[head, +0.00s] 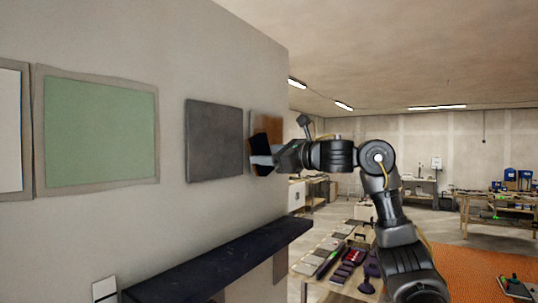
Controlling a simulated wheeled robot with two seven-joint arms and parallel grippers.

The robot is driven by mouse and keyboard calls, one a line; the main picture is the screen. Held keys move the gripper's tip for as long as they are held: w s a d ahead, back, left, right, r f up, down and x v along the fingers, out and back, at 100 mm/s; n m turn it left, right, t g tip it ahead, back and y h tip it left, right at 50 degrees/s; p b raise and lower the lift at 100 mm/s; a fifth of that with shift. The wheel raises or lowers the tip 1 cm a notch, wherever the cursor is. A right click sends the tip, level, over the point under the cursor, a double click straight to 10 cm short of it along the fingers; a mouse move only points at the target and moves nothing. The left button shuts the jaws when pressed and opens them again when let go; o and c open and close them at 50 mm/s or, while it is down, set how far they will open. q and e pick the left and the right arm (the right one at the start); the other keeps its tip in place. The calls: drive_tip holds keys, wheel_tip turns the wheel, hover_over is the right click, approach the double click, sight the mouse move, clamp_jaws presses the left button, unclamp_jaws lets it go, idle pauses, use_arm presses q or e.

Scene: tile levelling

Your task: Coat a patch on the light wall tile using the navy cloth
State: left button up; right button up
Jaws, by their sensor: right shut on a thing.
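My right gripper (263,160) comes in from the right and is at the wall, in front of a brown tile with a beige border (267,122). It is shut on a small dark piece (264,170), which looks like the navy cloth, though it is small and partly hidden by the fingers. I cannot tell whether the piece touches the tile. A light, whitish tile (10,130) is on the wall at the left edge, partly cut off, away from the gripper. My left gripper is not in view.
A green tile (100,132) and a dark grey tile (214,140) hang between the whitish and brown tiles. A dark ledge (225,262) juts from the wall below. A low table with several items (345,255) stands at the right, beside an orange floor area (475,268).

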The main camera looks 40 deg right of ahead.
drive_tip(key=shift+w, duration=0.2)
drive_tip(key=shift+d+r+p, duration=0.1)
drive_tip(key=shift+d+p, duration=0.05)
drive_tip(key=shift+p, duration=0.15)
drive_tip(key=shift+w+d+p, duration=0.15)
drive_tip(key=shift+d+p, duration=0.2)
drive_tip(key=shift+d, duration=0.15)
drive_tip(key=shift+w+d+p, duration=0.15)
drive_tip(key=shift+d+p, duration=0.2)
drive_tip(key=shift+d, duration=0.55)
drive_tip(key=shift+w, duration=0.1)
